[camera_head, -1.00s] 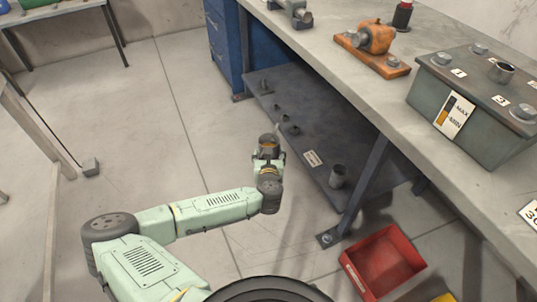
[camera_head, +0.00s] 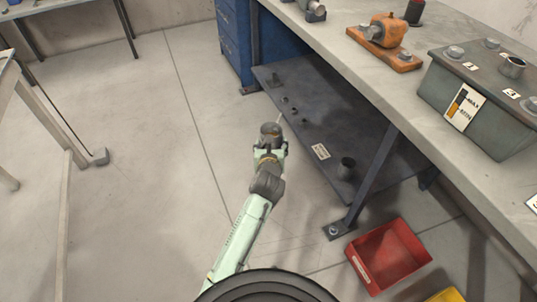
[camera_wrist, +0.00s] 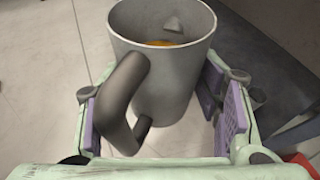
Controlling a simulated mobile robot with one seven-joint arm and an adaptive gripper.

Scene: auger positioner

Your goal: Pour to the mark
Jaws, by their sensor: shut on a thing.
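My gripper (camera_wrist: 165,115) is shut on a grey metal jug (camera_wrist: 172,95) with a dark handle. The jug is upright in the wrist view, and orange liquid shows inside it. In the head view the jug (camera_head: 270,131) is small and dark, held above the floor beside the bench's lower shelf. A grey-green tank (camera_head: 485,105) stands on the bench at the right. Its front has a gauge (camera_head: 463,106) with MAX and MIN labels and a dark and orange strip. Its lid has an open round filler neck (camera_head: 513,67) and several bolt-like caps. The jug is well apart from the tank.
An orange machine part (camera_head: 386,37) on a base and a dark red bottle (camera_head: 414,11) stand on the bench (camera_head: 400,95). The lower shelf (camera_head: 325,125) holds a small cup (camera_head: 346,168). A red bin (camera_head: 388,256) is on the floor. Open floor lies to the left.

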